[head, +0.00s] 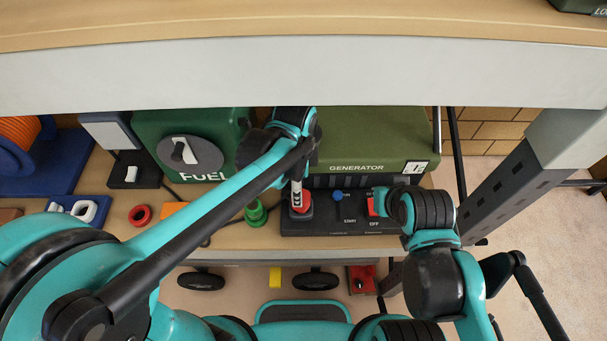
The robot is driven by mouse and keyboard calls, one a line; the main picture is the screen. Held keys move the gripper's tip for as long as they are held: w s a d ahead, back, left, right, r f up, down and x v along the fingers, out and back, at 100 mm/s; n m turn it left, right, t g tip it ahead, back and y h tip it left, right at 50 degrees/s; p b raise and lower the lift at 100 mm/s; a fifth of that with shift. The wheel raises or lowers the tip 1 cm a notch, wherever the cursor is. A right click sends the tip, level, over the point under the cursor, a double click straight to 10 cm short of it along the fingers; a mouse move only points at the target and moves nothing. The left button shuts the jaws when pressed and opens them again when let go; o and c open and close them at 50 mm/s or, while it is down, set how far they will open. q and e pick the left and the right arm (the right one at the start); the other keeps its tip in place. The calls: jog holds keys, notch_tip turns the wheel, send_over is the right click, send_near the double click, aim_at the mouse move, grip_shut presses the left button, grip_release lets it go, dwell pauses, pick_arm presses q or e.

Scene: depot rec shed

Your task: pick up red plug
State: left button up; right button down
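Several red things show in the head view, and I cannot tell for certain which is the plug. A red ring-like piece (140,215) with a dark centre lies on the wooden bench at the left. A red part (300,209) sits at the left end of the black generator panel, under a pale striped upright piece. Another red part (372,206) is on the panel near OFF, partly beside my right arm. My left arm reaches across to the generator's left side, and its fingertips cannot be made out. My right arm ends over the panel's right end, with its fingers hidden.
The green generator (370,135) and FUEL can (160,130) stand behind. A green plug-like piece (256,213) is on the bench left of the panel. A shelf edge (300,70) crosses above, and a grey post (500,200) stands right. A red box (361,280) is below the bench edge.

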pick_arm(q)
jog(key=shift+d+f, duration=0.15)
jog(key=f, duration=0.2)
jog(key=f+b, duration=0.1)
jog(key=f, duration=0.3)
jog(key=shift+s+d+f+b, duration=0.25)
jog(key=shift+f+b, duration=0.1)
jog(key=shift+f, duration=0.35)
jog(key=c, duration=1.2)
